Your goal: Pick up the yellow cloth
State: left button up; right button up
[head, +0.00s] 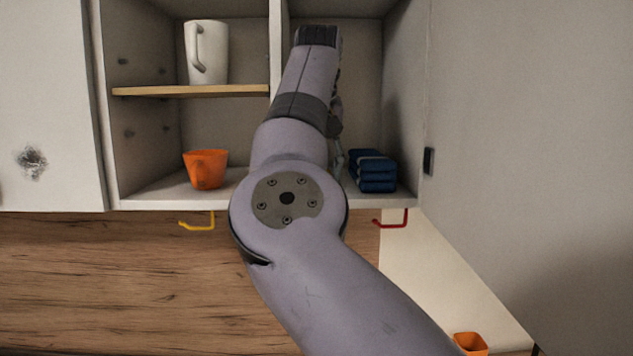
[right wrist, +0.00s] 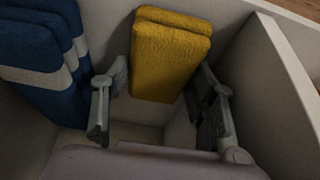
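The yellow cloth (right wrist: 168,58) is a folded, thick stack in the right wrist view, inside the pale cabinet. My right gripper (right wrist: 160,108) is open, with one finger on each side of the cloth's near end. A narrow gap shows on the left of the cloth; whether the right finger touches it I cannot tell. In the head view my right arm reaches up into the cabinet and hides the yellow cloth and most of the gripper. My left gripper is not in view.
Folded blue cloths (head: 373,171) with a grey stripe lie right of my arm, and left of the gripper in the wrist view (right wrist: 45,60). An orange cup (head: 206,169) and a white mug (head: 207,53) stand in the left compartment. An open door (head: 530,150) is at right.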

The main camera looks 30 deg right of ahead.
jog(key=shift+s, duration=0.15)
jog(key=shift+c, duration=2.4)
jog(key=shift+r, duration=0.15)
